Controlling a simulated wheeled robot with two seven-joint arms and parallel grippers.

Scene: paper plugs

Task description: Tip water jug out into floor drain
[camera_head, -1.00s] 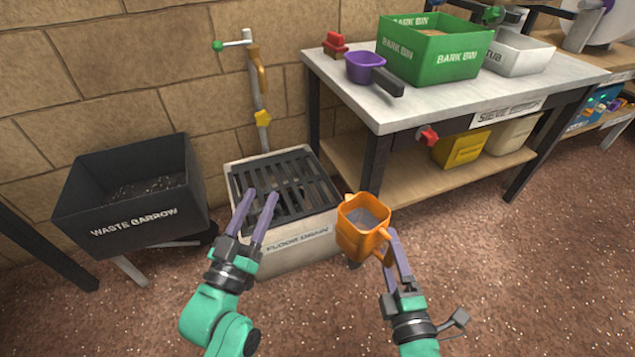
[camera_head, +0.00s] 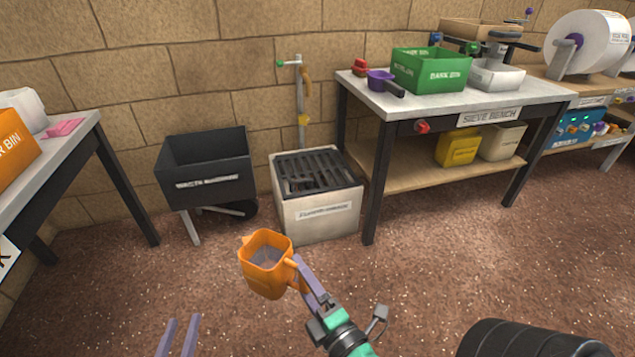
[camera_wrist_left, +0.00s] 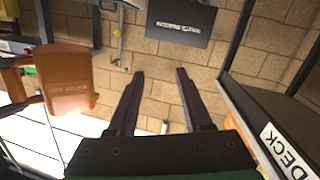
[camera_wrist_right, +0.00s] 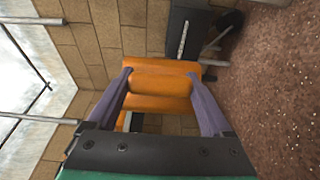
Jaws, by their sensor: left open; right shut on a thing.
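The orange water jug (camera_head: 266,272) is upright in the head view, with greyish contents showing inside. My right gripper (camera_head: 300,272) is shut on its handle and holds it above the floor. In the right wrist view the jug (camera_wrist_right: 160,82) shows between the fingers. The floor drain (camera_head: 318,218) is a pale box with a dark slotted grate on top, behind and right of the jug, apart from it. My left gripper (camera_head: 180,335) is open and empty at the bottom edge. The left wrist view shows its spread fingers (camera_wrist_left: 158,98) and the jug (camera_wrist_left: 65,80) at the left.
The dark waste barrow (camera_head: 205,170) stands left of the drain. The sieve bench (camera_head: 440,112) stands right of it, with a green bark bin (camera_head: 430,72) and a purple scoop (camera_head: 380,80) on top. Another table (camera_head: 70,150) is at the left. The floor before the drain is clear.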

